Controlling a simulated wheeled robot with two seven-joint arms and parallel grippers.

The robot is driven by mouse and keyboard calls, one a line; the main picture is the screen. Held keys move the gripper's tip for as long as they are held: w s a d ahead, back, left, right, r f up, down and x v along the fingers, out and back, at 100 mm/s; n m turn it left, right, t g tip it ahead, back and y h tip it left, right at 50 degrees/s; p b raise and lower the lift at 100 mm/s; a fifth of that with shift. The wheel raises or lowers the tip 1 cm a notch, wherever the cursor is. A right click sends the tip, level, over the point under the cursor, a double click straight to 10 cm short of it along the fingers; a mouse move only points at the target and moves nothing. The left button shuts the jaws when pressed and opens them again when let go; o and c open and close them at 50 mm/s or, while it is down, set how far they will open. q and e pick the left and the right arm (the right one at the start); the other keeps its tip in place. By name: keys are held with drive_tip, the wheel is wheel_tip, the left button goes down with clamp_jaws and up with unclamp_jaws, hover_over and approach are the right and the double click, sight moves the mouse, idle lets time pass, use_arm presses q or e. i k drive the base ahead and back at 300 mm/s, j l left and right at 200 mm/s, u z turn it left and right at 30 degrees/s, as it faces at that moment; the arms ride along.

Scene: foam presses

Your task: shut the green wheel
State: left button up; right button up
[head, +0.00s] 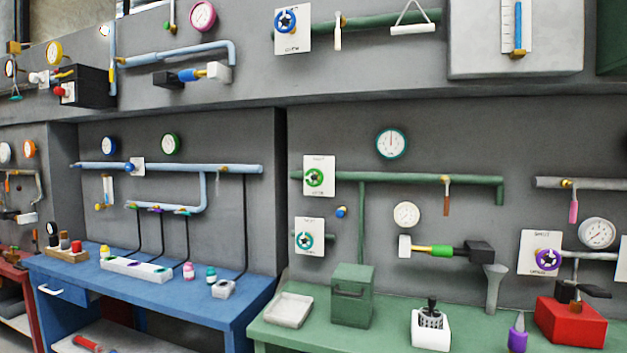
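A green wheel (314,178) sits on a white plate fixed to the grey wall, at the left end of a dark green pipe (415,177). The plate bears small print that is too small to read surely. A similar teal wheel (304,241) sits on another white plate below it. I cannot tell from this view whether the green wheel is turned open or shut. Neither of my grippers shows in the head view.
The green bench (380,326) below holds a white tray (289,310), a green box (352,295), a white joystick box (431,327) and a red box (570,322). A blue bench (130,295) stands at left. A purple wheel (547,260) is at right.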

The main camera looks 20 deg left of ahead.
sight(315, 178)
drive_tip(key=i+j+z, duration=0.1)
drive_tip(key=i+j, duration=0.15)
drive_tip(key=i+j+z, duration=0.1)
drive_tip(key=j, duration=0.3)
drive_tip(key=i+j, duration=0.35)
drive_tip(key=i+j+z, duration=0.15)
drive_tip(key=j, duration=0.2)
drive_tip(key=i+j+z, duration=0.1)
drive_tip(key=i+j, duration=0.15)
drive_tip(key=j, duration=0.15)
drive_tip(key=i+j+z, duration=0.1)
drive_tip(key=j, duration=0.25)
drive_tip(key=i, duration=0.1)
